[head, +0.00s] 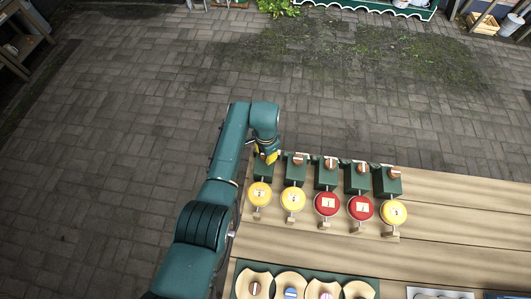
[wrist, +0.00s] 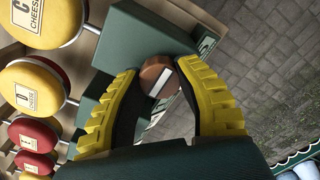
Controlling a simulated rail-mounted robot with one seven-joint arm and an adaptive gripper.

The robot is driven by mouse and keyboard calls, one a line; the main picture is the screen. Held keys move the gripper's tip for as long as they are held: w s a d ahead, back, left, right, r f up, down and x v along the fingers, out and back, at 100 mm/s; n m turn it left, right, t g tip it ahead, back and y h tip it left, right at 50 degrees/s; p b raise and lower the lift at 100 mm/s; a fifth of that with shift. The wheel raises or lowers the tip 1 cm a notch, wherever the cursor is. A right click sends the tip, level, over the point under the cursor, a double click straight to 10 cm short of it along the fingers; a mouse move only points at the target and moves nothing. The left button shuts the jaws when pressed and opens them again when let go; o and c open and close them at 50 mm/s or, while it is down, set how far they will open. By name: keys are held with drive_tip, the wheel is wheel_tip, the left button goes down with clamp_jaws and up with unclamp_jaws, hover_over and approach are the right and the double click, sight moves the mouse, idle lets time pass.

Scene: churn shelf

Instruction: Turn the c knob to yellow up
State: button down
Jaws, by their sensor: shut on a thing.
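The c knob (wrist: 155,70) is a round brown knob with a pale bar mark. It sits on a green box (wrist: 140,35) beside the yellow disc lettered C CHEESE (wrist: 48,12). My gripper (wrist: 158,72) has its yellow ridged fingers on both sides of the knob, shut on it. In the head view my gripper (head: 268,156) is at the leftmost green box and mostly covers its knob. The C disc (head: 259,194) shows a yellow face there, in front of the box.
More green boxes with brown knobs (head: 298,160) stand close to the right in a row. Their discs are yellow (head: 293,200), red (head: 328,204), red and yellow. Round wooden pieces (head: 255,286) lie near the front. Open paving lies behind the wooden table (head: 450,215).

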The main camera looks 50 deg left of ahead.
drive_tip(key=c, duration=0.6)
unclamp_jaws()
drive_tip(key=shift+f, duration=0.1)
wheel_tip(320, 180, up, 12)
